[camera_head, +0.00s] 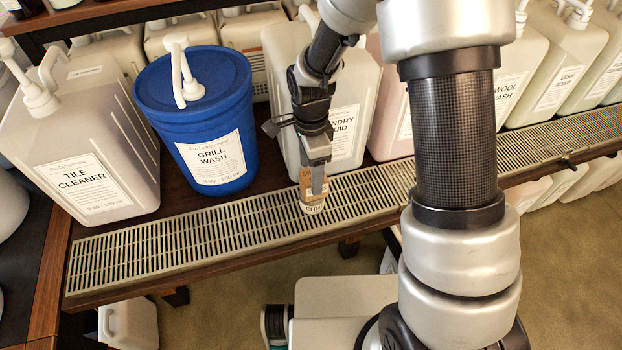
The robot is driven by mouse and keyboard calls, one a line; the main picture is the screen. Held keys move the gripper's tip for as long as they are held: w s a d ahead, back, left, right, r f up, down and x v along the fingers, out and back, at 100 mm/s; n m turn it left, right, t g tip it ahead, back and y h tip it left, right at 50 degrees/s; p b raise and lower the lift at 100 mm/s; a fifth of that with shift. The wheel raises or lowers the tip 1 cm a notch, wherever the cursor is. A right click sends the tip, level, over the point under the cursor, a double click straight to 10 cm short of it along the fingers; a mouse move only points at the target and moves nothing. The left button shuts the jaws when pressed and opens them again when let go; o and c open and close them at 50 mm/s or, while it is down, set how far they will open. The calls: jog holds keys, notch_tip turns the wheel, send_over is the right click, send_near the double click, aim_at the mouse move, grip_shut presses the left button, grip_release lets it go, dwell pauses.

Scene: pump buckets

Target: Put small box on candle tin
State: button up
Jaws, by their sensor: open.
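My gripper (317,184) points down over the slatted grate, in front of the laundry liquid container. It is open. A small orange-brown box (305,179) shows at the left of a finger and is mostly hidden behind it, so the fingers are around or beside it. A small pale round tin with dark lettering, which looks like the candle tin (313,208), sits on the grate just below. The box is directly above the tin and appears to rest on it, but the finger hides part of where they meet.
The slatted grate (200,238) runs along the shelf's front edge and is clear to the left. A blue grill wash bucket (196,110), a tile cleaner container (85,150) and the laundry liquid container (346,140) stand behind it. More containers stand at the right.

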notch_tip(320, 180, up, 8)
jog(key=shift+f, duration=0.25)
jog(key=s+d+r+n+t, duration=0.1)
jog(key=s+d+r+n, duration=0.15)
jog(key=r, duration=0.35)
jog(key=s+d+r+n+t, duration=0.1)
jog(key=s+d+r+n, duration=0.1)
jog(key=d+r+n, duration=0.3)
jog(key=s+d+r+n+t, duration=0.3)
jog(key=s+d+r+n, duration=0.2)
jog(key=s, duration=0.7)
jog(key=shift+d+r+n+t, duration=0.15)
jog(key=shift+r+n+t, duration=0.15)
jog(key=shift+r+n, duration=1.4)
jog(key=shift+s+r+m, duration=0.1)
jog(key=shift+r+m, duration=0.45)
